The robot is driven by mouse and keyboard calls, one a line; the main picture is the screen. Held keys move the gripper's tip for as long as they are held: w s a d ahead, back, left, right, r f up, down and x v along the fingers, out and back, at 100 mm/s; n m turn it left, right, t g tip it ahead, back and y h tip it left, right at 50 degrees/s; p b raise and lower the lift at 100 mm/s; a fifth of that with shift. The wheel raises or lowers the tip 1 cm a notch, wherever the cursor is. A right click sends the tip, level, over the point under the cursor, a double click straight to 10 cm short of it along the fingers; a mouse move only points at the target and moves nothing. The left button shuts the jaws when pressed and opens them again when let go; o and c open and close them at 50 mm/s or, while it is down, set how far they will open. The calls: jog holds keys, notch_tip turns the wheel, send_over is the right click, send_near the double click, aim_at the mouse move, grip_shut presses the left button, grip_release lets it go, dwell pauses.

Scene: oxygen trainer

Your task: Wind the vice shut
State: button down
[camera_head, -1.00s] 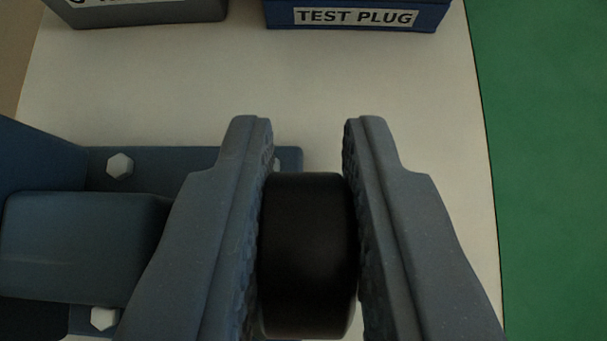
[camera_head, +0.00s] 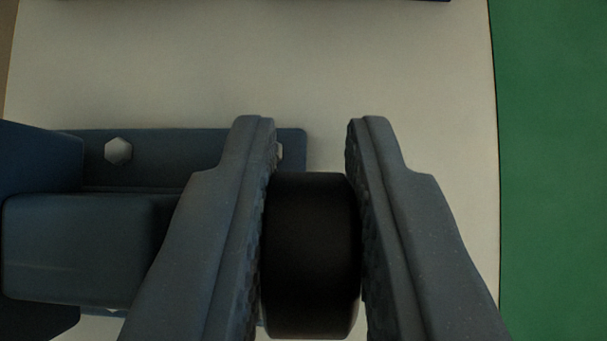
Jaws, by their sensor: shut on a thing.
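The blue vice (camera_head: 80,250) is at the left in the head view, with its flat base plate (camera_head: 190,155) bolted down behind. A black round knob (camera_head: 310,255) sits at the right of the vice, between the two grey fingers of my gripper (camera_head: 311,130). My gripper is shut on the knob, with one finger on its left side and one on its right. The left finger hides part of the vice and where the knob joins it. The vice jaws cannot be made out.
A hex bolt (camera_head: 118,151) stands up from the base plate. The pale board (camera_head: 400,70) is bare behind the vice and to the right. A green surface (camera_head: 550,170) lies beyond its right edge. Only a dark blue sliver shows at the top edge.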

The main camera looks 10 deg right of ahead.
jog(key=shift+d, duration=0.25)
jog(key=c, duration=1.6)
grip_release()
jog(key=shift+d, duration=0.1)
jog(key=shift+a, duration=0.2)
jog(key=shift+s+a+r+b, duration=0.15)
jog(key=shift+s+r+b, duration=0.1)
jog(key=shift+r+b, duration=0.2)
jog(key=shift+s+a+r+b, duration=0.15)
jog(key=shift+s+r+b, duration=0.25)
jog(key=shift+s+b, duration=0.15)
jog(key=b+v, duration=0.2)
jog(key=v, duration=0.9)
jog(key=shift+r, duration=0.15)
